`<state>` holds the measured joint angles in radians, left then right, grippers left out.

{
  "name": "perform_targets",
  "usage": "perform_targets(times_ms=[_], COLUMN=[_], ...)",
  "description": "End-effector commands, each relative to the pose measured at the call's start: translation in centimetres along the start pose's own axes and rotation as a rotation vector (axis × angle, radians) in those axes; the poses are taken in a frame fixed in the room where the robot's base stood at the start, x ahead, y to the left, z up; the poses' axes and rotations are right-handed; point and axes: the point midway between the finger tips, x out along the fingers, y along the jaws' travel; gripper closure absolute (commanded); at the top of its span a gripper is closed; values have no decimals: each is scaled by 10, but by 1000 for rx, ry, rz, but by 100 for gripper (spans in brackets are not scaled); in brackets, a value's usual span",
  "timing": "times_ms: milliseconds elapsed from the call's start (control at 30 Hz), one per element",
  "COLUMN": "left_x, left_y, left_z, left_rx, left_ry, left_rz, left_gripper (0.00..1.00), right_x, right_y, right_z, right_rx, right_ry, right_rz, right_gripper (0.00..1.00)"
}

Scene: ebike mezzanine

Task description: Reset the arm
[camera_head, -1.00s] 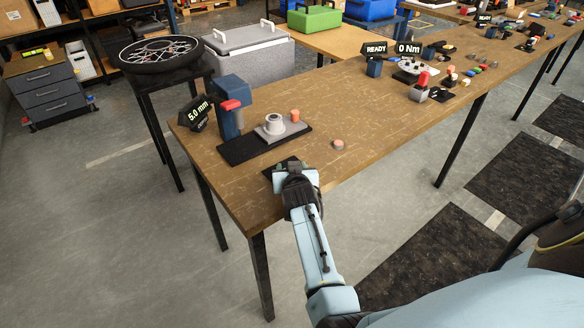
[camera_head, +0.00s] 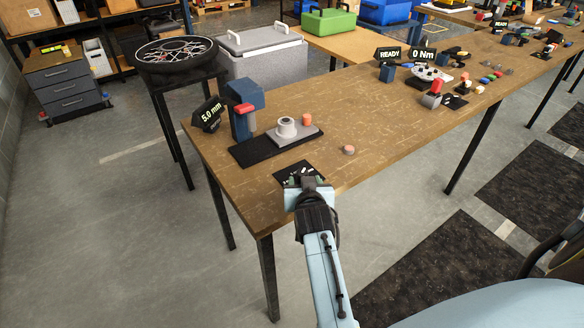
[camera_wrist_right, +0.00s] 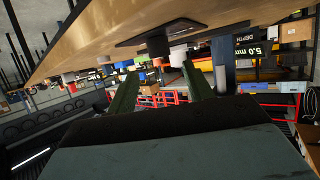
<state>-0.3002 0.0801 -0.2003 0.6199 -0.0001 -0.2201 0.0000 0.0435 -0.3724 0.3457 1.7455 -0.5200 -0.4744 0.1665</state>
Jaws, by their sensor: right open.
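My right gripper (camera_head: 303,181) is at the table's near edge, in front of a small black pad (camera_head: 292,168). In the right wrist view its two green fingers (camera_wrist_right: 160,72) stand apart with nothing between them. The wooden tabletop (camera_wrist_right: 85,40) appears tilted across the top of that view. My left gripper is in neither view.
The wooden table (camera_head: 222,178) holds a blue device (camera_head: 241,118) with a 5.0 mm display (camera_head: 208,115), a grey block with a cylinder (camera_head: 287,128) and a pinkish disc (camera_head: 348,150). A wheel on a black stand (camera_head: 174,52) is left. The table's middle is fairly clear.

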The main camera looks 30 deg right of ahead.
Motion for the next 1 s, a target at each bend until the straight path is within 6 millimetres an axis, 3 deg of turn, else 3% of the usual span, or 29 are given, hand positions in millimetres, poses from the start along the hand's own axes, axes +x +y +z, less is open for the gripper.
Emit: perform_targets(times_ms=[233, 367, 533, 700, 1000], left_x=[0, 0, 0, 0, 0], left_y=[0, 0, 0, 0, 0], left_z=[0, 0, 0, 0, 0], left_rx=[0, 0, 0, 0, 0], left_ry=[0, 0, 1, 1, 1], left_rz=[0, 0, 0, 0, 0], left_gripper=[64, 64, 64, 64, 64], right_x=[-2, -17, -74, -134, -221], right_y=[3, 20, 40, 40, 42], right_z=[2, 14, 49, 81, 118], right_rx=[-6, -48, -161, -269, -423], right_ry=[-8, -76, -283, -475, -717], right_rz=[1, -1, -72, -178, -334], right_gripper=[49, 49, 49, 49, 49])
